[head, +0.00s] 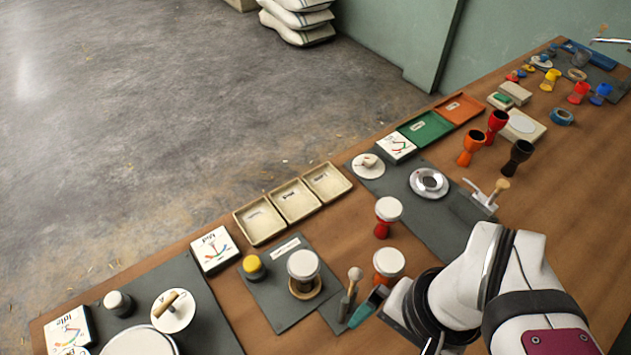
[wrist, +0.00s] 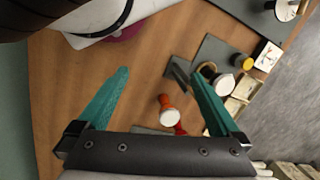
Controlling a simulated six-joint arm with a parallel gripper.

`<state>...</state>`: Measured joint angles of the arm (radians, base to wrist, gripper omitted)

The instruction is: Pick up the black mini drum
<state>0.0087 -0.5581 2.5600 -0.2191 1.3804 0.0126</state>
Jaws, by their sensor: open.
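A black drum with a white head (head: 303,266) stands upright in a wooden ring on a dark mat, left of my gripper in the head view. It also shows in the wrist view (wrist: 222,84), partly hidden behind the right finger. A black goblet shell without a white head (head: 517,157) stands at the right of the bench. My gripper (wrist: 160,72) is open, with two teal fingers and nothing between the tips. In the head view one teal finger shows beside an orange-red drum with a white head (head: 389,262); the arm hides the rest.
A smaller red drum (head: 382,227) stands behind the orange-red one. A wooden-handled tool (head: 353,285) stands between the black drum and my gripper. Beige trays (head: 296,203) line the bench's far edge. Red (head: 496,122) and orange (head: 469,148) shells stand near the black shell.

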